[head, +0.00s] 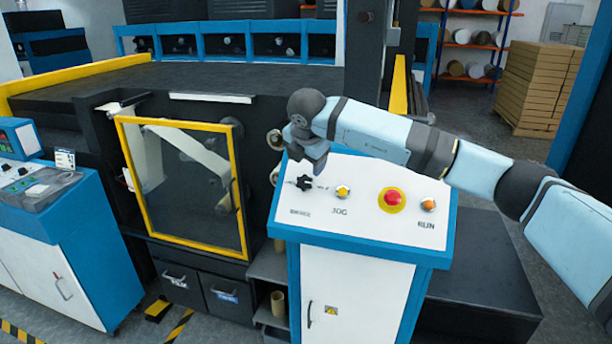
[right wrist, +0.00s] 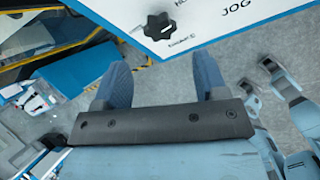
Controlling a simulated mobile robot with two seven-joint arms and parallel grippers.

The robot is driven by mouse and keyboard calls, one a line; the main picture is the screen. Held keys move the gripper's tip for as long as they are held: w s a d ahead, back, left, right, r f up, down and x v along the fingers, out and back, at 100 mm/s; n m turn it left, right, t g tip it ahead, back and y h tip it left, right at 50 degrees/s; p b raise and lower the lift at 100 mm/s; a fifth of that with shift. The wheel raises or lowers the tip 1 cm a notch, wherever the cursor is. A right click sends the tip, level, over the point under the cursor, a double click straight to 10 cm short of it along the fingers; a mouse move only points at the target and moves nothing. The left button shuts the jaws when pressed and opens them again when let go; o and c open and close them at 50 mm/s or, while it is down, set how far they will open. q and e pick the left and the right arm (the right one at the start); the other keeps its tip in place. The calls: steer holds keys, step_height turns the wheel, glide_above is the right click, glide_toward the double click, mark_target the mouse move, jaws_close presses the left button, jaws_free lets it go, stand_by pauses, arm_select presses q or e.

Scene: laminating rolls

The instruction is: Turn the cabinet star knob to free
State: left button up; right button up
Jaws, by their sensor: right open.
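The black star knob (head: 304,183) sits at the left end of the white sloped top of the control cabinet (head: 352,253). In the right wrist view the knob (right wrist: 158,25) shows at the top, beyond the fingertips, with small lettering beside it that I cannot read surely. My right gripper (head: 315,165) hangs just above and behind the knob in the head view. My left gripper is not in view.
On the same panel are a yellow JOG button (head: 342,192), a red stop button (head: 391,199) and an orange RUN button (head: 428,205). A yellow-framed guard door (head: 188,187) stands to the left. Another blue and white console (head: 50,265) is at far left.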

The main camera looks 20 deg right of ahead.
mark_target(306, 180)
steer(key=p+x, duration=0.2)
steer(key=x, duration=0.5)
steer(key=shift+w+f, duration=0.2)
steer(key=shift+f, duration=0.1)
steer(key=shift+w+d+f, duration=0.1)
steer(key=shift+w+f, duration=0.15)
steer(key=shift+f, duration=0.25)
steer(key=c, duration=0.9)
